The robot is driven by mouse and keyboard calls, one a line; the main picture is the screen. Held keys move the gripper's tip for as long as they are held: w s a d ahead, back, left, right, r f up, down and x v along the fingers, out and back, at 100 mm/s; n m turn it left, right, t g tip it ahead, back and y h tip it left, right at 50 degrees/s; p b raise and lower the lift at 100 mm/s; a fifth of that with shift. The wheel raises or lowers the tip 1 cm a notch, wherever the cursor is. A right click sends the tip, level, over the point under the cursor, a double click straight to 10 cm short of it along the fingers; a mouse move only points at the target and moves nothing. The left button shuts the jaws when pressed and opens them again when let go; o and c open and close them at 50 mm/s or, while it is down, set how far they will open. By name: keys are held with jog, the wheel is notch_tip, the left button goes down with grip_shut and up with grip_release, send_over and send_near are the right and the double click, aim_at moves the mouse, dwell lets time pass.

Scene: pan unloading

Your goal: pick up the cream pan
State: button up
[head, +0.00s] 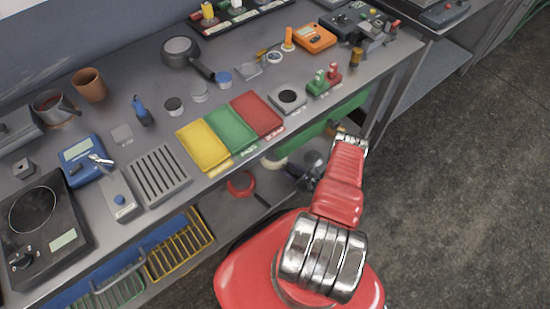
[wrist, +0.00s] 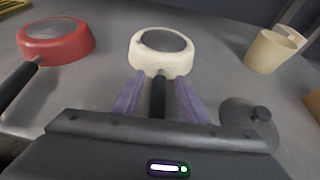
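My gripper (wrist: 158,84) is open, with one purple finger on each side of the handle and visible gaps between fingers and handle. The fingertips are close to the pan's near wall. In the head view, part of the cream pan (head: 273,164) shows on the lower shelf, partly hidden under the bench edge, with my dark gripper (head: 309,166) just right of it.
A red pan (wrist: 55,43) stands left of the cream pan; it also shows in the head view (head: 240,184). A cream mug (wrist: 269,50) stands at the right, and a dark knobbed lid (wrist: 246,115) lies near my gripper's right. The bench top (head: 300,140) overhangs the shelf.

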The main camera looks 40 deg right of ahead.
jog(key=shift+w+f, duration=0.15)
jog(key=shift+w, duration=0.1)
jog(key=shift+c, duration=0.4)
grip_shut()
dwell(0.4)
